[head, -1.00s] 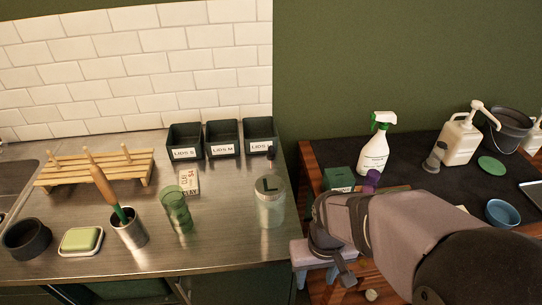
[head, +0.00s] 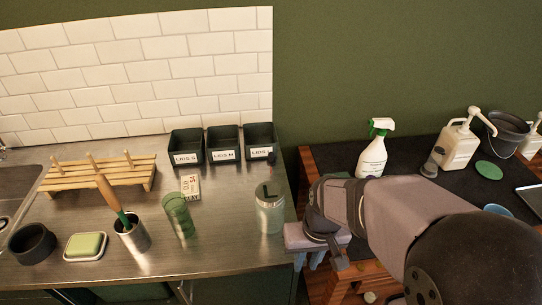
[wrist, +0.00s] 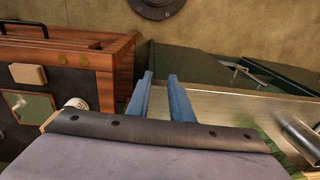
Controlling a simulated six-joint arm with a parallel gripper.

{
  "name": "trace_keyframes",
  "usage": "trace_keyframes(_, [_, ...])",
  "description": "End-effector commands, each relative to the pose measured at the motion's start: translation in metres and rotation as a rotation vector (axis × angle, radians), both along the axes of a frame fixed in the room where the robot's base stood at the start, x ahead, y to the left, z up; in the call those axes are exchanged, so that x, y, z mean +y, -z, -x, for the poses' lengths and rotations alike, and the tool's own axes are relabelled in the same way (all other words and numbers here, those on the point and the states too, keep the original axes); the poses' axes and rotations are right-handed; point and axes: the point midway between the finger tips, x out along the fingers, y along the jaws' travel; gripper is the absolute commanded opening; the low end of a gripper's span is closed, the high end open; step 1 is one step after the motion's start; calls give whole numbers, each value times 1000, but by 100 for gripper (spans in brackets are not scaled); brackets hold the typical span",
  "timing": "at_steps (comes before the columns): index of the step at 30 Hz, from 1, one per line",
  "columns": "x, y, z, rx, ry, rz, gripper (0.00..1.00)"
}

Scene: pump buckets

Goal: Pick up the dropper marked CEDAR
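No dropper with a readable CEDAR mark shows in either view. A thin dark-tipped thing (head: 271,158) shows at the rear of a pale green glass jar (head: 270,215) on the steel counter; I cannot tell whether it is a dropper. My gripper (head: 314,262) points down over the gap between the counter and the dark table, right of the jar. In the wrist view its two blue fingers (wrist: 160,75) stand apart, with nothing between them. My arm hides part of the dark table's left side.
Three labelled black bins (head: 223,144) stand behind the jar. A green tumbler (head: 179,216), a steel cup (head: 132,235) with a brush, and a soap dish (head: 85,246) stand left. A spray bottle (head: 372,157) and pump bottle (head: 458,146) stand on the dark table (head: 335,156).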

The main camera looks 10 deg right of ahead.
Motion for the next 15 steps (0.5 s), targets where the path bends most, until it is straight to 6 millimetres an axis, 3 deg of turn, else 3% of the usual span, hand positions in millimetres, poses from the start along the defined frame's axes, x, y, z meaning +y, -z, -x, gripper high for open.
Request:
trace_keyframes(1, [6,-27,-15,-20,1,-21,20])
trace_keyframes(8, [37,-108,-86,-131,5,-142,20])
trace_keyframes(9, [45,-123,-104,-168,2,-167,20])
trace_keyframes(11, [60,-132,-139,-252,-1,-208,20])
trace_keyframes(15, [83,-127,-207,-462,9,-240,20])
